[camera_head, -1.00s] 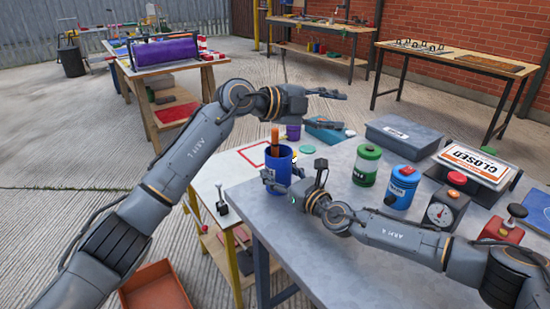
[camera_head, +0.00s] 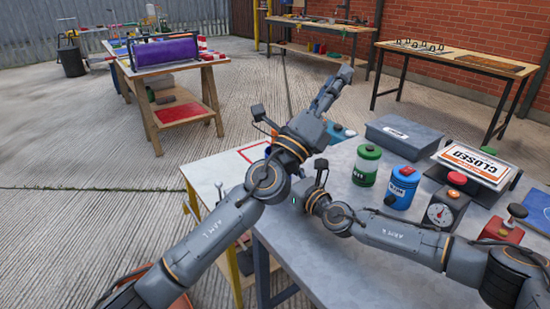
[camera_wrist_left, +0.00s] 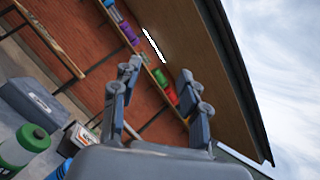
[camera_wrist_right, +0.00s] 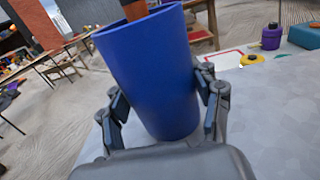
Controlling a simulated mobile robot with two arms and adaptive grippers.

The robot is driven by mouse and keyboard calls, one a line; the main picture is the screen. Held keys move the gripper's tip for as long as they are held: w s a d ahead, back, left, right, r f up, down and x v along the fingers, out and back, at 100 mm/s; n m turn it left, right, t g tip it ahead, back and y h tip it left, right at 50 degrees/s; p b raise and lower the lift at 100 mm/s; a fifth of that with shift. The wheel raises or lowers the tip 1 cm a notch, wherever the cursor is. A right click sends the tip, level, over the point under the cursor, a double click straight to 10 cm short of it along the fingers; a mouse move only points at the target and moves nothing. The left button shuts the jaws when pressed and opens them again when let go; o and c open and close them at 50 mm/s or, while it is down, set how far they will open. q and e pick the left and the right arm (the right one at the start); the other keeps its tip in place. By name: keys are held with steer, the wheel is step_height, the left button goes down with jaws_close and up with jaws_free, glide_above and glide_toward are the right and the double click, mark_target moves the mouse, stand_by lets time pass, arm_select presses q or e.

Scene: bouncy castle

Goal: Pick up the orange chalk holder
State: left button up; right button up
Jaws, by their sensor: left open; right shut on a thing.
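The orange chalk holder (camera_wrist_right: 135,9) shows as a small brownish-orange piece at the mouth of a blue cup (camera_wrist_right: 150,75) in the right wrist view. My right gripper (camera_wrist_right: 163,95) is shut on the blue cup, a finger on each side. I cannot tell whether the cup touches the table. In the head view the cup and holder are hidden behind my left arm. My left gripper (camera_head: 338,88) is open and empty, raised and pointing up and away from the cup. The left wrist view shows its spread fingers (camera_wrist_left: 157,76) against the wall and sky.
The grey table (camera_head: 300,258) carries a green canister (camera_head: 366,166), a blue canister (camera_head: 402,186), a gauge box (camera_head: 444,207), a closed sign (camera_head: 475,166) and a grey case (camera_head: 402,134). A white-topped table (camera_head: 215,172) stands left. The grey table's front is clear.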

arm_select(q)
steer(key=s+a+f+y, duration=0.2)
steer(key=a+f+y, duration=0.3)
steer(key=f+y, duration=0.4)
steer(key=s+a+f+y, duration=0.2)
steer(key=a+f+y, duration=0.3)
steer(key=f+y, duration=0.3)
steer(key=w+a+f, duration=0.1)
steer(key=w, duration=1.1)
steer(key=shift+m+g, duration=0.4)
steer(key=shift+f, duration=0.1)
jaws_close()
